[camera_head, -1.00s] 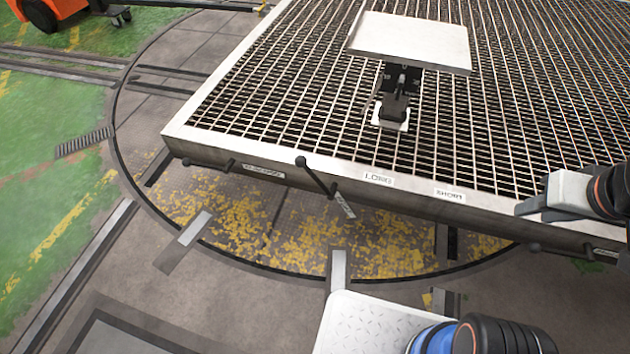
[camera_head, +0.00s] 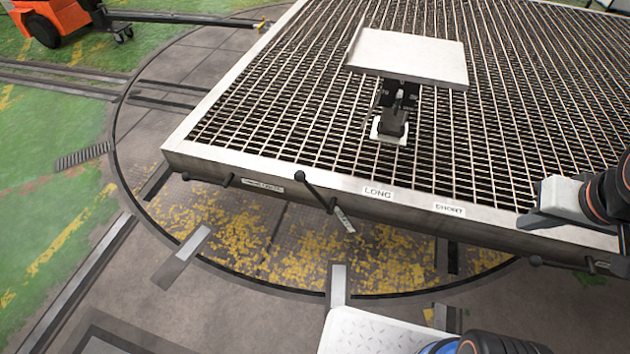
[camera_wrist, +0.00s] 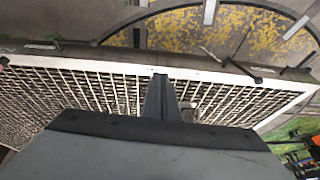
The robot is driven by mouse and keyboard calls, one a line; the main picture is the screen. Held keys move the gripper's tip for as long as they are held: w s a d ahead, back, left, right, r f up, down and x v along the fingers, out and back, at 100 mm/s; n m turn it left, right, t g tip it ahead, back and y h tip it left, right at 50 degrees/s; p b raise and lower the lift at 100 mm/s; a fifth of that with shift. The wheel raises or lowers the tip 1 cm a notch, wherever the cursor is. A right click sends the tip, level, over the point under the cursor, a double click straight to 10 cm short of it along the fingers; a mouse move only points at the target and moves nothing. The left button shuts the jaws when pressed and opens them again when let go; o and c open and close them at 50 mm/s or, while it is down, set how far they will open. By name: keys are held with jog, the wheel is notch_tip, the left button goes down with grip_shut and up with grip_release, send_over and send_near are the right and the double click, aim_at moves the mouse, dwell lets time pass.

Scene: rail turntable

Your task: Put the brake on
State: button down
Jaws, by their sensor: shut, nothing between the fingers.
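A grated platform (camera_head: 300,163) has several dark levers on its front side. One lever (camera_head: 316,190) has a black knob and tilts up and to the left, with a small striped or lettered tag (camera_head: 344,220) by its foot. Another handle (camera_head: 207,180) sticks out further left, and a third (camera_head: 562,263) at the right. Labels LONG (camera_head: 378,193) and SHORT (camera_head: 450,209) sit on the edge; the left label (camera_head: 262,186) is too blurred to read. In the wrist view my gripper (camera_wrist: 161,97) is shut and empty, over the platform's edge; the tilted lever (camera_wrist: 238,52) is to its right.
A pedestal with a pale tilted panel (camera_head: 408,56) stands on the grating. Below is a round pit edge with yellow-flecked floor (camera_head: 250,235). Rails run across the left. An orange vehicle (camera_head: 50,20) is at the far upper left, on green floor (camera_head: 50,135).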

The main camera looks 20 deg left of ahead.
jog(key=w+a+f+m+g+y, duration=0.35)
jog(key=w+a, duration=0.35)
jog(key=a, duration=0.3)
jog(key=w+a+f+m+g+y, duration=0.35)
jog(key=w+a, duration=0.45)
jog(key=a, duration=0.3)
jog(key=w+a+f+m+y, duration=0.4)
jog(key=w+a+f+m, duration=0.5)
jog(key=w+a+f, duration=0.2)
notch_tip(320, 180, down, 4)
jog(key=a, duration=0.2)
jog(key=shift+a+r+y, duration=0.25)
jog(key=shift+a+y, duration=0.1)
jog(key=shift+y, duration=0.05)
jog(key=x, duration=1.4)
jog(key=shift+a, duration=0.1)
